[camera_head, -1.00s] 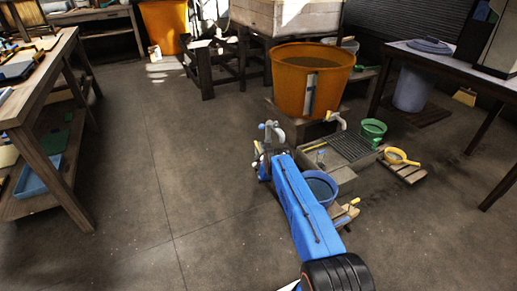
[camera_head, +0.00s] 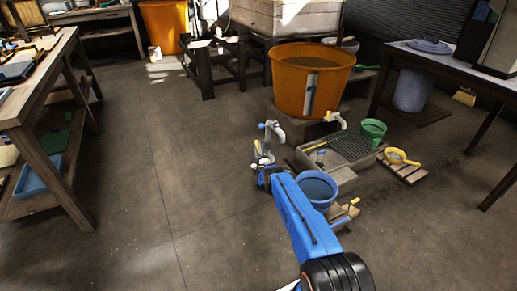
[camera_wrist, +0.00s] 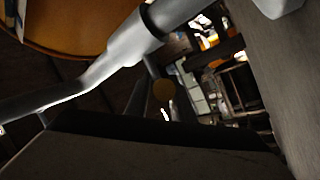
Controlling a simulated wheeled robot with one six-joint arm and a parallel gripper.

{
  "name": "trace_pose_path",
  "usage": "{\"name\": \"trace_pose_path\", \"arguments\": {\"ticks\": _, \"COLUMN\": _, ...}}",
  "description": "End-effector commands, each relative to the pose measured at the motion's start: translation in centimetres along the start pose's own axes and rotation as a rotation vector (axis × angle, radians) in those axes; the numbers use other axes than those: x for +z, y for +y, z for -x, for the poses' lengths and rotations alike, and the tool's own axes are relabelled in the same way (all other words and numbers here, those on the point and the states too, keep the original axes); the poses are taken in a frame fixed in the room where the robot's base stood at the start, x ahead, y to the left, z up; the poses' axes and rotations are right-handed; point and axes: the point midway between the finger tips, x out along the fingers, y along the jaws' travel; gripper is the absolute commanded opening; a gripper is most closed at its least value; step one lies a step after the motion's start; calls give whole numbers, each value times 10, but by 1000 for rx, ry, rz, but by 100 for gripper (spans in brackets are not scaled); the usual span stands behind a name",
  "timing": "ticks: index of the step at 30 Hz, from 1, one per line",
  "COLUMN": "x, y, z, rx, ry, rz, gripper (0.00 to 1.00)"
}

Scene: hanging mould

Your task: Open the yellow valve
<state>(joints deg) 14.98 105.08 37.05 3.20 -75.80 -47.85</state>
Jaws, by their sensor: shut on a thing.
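A white standpipe (camera_head: 280,134) with a blue knob (camera_head: 262,126) rises left of the orange tub. A yellow handle (camera_head: 329,115) sits at the white spout (camera_head: 338,121) on the tub, clear of my gripper. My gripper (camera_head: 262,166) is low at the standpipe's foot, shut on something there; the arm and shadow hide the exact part. In the wrist view a grey pipe (camera_wrist: 130,40) crosses close up, and a small brownish-yellow disc (camera_wrist: 163,90) shows near the middle; I cannot tell whether it is held.
The orange tub (camera_head: 290,75) stands behind a grey grated basin (camera_head: 309,155). A blue bucket (camera_head: 302,192), a green bucket (camera_head: 373,131) and a yellow strainer (camera_head: 398,155) stand around it. The floor to the left is open, up to a wooden bench (camera_head: 35,115).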

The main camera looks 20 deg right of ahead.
Motion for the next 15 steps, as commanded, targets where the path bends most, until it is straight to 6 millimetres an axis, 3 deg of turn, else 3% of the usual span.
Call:
{"name": "trace_pose_path", "arguments": {"ticks": 5, "x": 1, "y": -3, "z": 2, "rx": -7, "ry": -3, "rz": -1, "gripper": 0}}
{"name": "trace_pose_path", "arguments": {"ticks": 6, "x": 1, "y": -3, "z": 2, "rx": -7, "ry": -3, "rz": -1, "gripper": 24}}
{"name": "trace_pose_path", "arguments": {"ticks": 8, "x": 1, "y": -3, "z": 2, "rx": -6, "ry": -4, "rz": 0, "gripper": 38}}
{"name": "trace_pose_path", "arguments": {"ticks": 15, "x": 0, "y": -1, "z": 1, "rx": -3, "ry": -2, "rz": 0, "gripper": 38}}
